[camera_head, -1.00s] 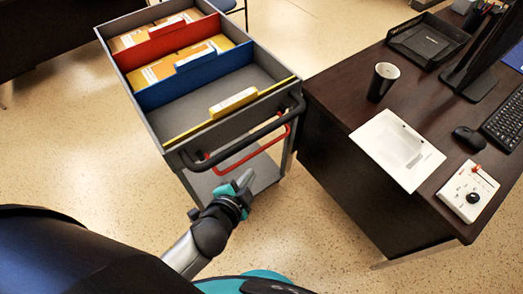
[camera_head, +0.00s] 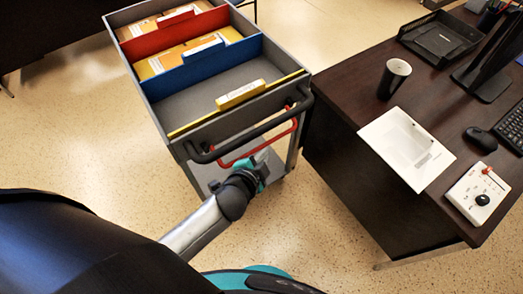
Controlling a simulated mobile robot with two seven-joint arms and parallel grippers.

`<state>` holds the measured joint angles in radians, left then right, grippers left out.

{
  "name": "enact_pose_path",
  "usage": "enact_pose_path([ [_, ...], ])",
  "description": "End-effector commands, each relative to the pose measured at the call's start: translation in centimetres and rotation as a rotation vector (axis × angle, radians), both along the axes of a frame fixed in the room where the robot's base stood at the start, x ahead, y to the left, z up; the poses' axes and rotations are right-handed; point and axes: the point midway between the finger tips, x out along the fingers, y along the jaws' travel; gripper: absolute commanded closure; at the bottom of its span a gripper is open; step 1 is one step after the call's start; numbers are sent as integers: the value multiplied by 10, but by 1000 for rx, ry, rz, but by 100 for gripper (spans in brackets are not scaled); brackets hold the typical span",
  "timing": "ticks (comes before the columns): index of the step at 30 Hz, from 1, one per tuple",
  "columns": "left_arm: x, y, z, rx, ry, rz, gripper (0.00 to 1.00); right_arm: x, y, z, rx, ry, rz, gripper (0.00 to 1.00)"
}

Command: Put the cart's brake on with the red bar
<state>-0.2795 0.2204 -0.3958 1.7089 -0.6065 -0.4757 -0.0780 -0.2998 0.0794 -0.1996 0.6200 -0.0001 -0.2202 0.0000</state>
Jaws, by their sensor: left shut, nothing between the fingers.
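The grey cart (camera_head: 178,152) stands in front of me with its black push handle (camera_head: 250,132) at the near end. The red bar (camera_head: 283,133) is a thin loop just below the handle. My left gripper (camera_head: 263,165) is shut and empty, close under the red bar at its lower middle. I cannot tell whether the fingers touch the bar. My wrist hides part of the gripper and the cart's lower shelf. My right gripper is not in view.
The cart holds red, blue and yellow dividers with folders. A dark desk (camera_head: 345,150) stands close at the right, with a black cup (camera_head: 393,78), a paper sheet (camera_head: 408,147) and a white control box (camera_head: 478,193). The speckled floor (camera_head: 95,150) is clear at the left.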

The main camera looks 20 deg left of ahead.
Motion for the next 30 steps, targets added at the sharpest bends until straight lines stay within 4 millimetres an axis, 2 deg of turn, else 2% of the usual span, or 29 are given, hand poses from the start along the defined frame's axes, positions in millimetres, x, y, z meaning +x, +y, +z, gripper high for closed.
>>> enact_pose_path([
  [5,27,-2,-17,1,-2,0,100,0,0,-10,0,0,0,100],
  [7,30,6,-28,3,0,1,100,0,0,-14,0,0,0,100],
  [12,38,16,-40,1,-1,0,100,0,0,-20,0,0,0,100],
  [30,42,20,-45,4,-5,0,100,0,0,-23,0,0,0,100],
])
